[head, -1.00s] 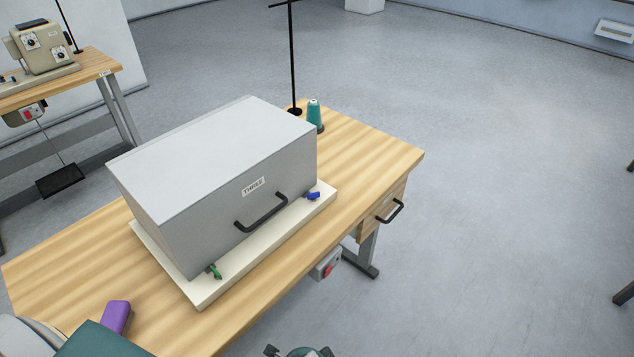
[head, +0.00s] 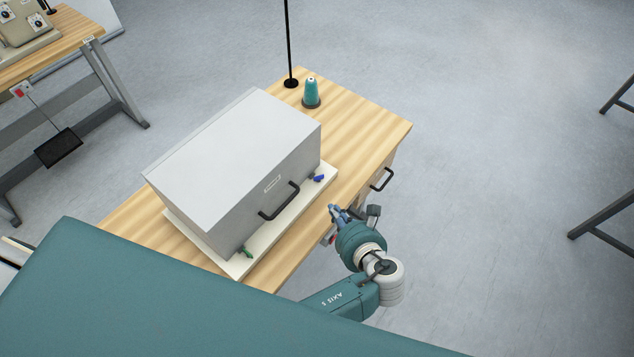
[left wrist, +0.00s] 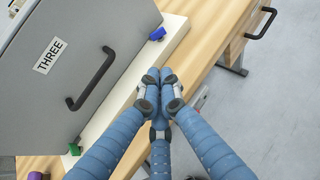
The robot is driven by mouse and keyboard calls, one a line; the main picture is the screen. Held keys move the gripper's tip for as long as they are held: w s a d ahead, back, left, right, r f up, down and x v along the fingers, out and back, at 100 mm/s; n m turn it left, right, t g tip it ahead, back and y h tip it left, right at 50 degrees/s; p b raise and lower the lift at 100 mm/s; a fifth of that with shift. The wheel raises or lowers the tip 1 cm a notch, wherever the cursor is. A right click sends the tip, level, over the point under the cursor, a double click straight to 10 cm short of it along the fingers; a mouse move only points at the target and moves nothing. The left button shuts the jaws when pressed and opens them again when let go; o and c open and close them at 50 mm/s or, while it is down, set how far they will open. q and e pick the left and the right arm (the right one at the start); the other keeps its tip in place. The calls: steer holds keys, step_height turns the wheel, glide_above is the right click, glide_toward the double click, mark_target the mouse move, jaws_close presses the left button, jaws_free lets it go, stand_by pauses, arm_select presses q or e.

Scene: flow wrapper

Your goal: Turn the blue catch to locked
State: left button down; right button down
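The blue catch (head: 319,178) sits on the white base, at the right end of the grey cover's front, beyond the black handle. It also shows in the left wrist view (left wrist: 157,34). My left gripper (head: 335,210) is in front of the table's front edge, apart from the blue catch. In the left wrist view its fingertips (left wrist: 160,76) are together with nothing between them, below the blue catch in the picture. My right gripper is in neither view.
The grey cover (head: 235,140) marked THREE has a black handle (head: 280,201) and a green catch (head: 246,252) at its left end. A teal thread cone (head: 311,93) and thin pole stand behind. A drawer handle (head: 382,180) juts out at right.

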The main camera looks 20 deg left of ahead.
mark_target(318, 180)
arm_select(q)
steer(key=w+f+b, duration=0.1)
steer(key=b, duration=0.1)
steer(key=w+a+f+b, duration=0.1)
steer(key=w+f+b, duration=0.1)
steer(key=b, duration=0.1)
steer(key=shift+w+a+f, duration=0.15)
steer(key=shift+w+f, duration=0.05)
steer(key=shift+w, duration=0.05)
steer(key=w+a+b, duration=0.1)
steer(key=w+a+f+b, duration=0.1)
steer(key=w+a+b, duration=0.2)
steer(key=shift+w+a+f+b, duration=0.15)
steer(key=shift+w+f+b, duration=0.1)
steer(key=shift+f+b, duration=0.1)
steer(key=shift+w+a+r+b, duration=0.15)
steer(key=shift+w+a+b, duration=0.15)
steer(key=shift+w, duration=0.25)
steer(key=shift+w+a+r, duration=0.1)
steer(key=shift+w+a, duration=0.05)
